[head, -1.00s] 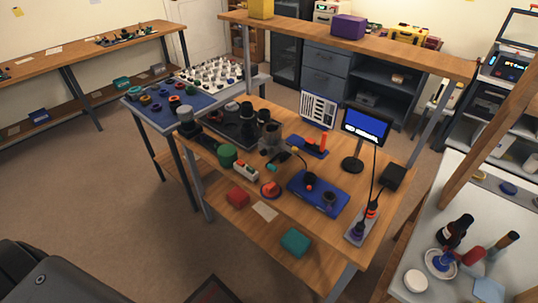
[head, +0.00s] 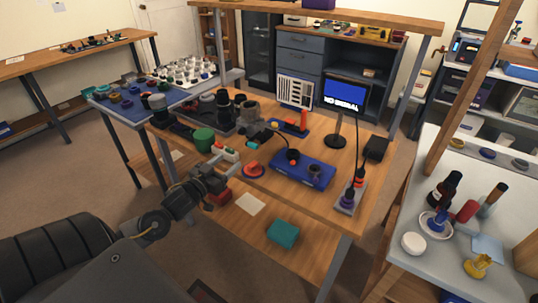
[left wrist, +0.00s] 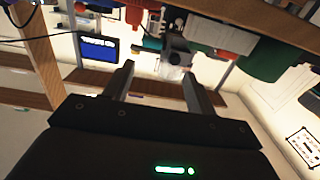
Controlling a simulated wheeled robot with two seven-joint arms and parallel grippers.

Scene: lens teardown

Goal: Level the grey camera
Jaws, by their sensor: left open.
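The grey camera (head: 250,112) appears to be the small grey body on the wooden bench, behind the white-and-red block; its tilt is too small to tell. A grey device that looks like it shows in the left wrist view (left wrist: 175,50), beyond the fingertips. My left gripper (head: 234,168) is at the bench's front edge, near the green cylinder and the red ring, apart from the camera. In the left wrist view its two fingers (left wrist: 158,78) are spread with nothing between them. My right gripper is not in view.
A monitor (head: 346,94) reading "NO SIGNAL" stands behind a blue device (head: 303,169). A green cylinder (head: 204,140), red ring (head: 253,171) and white-and-red block (head: 225,153) lie near the front edge. Black lens parts (head: 222,103) stand at left. A lower shelf (head: 308,262) holds a teal box (head: 283,233).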

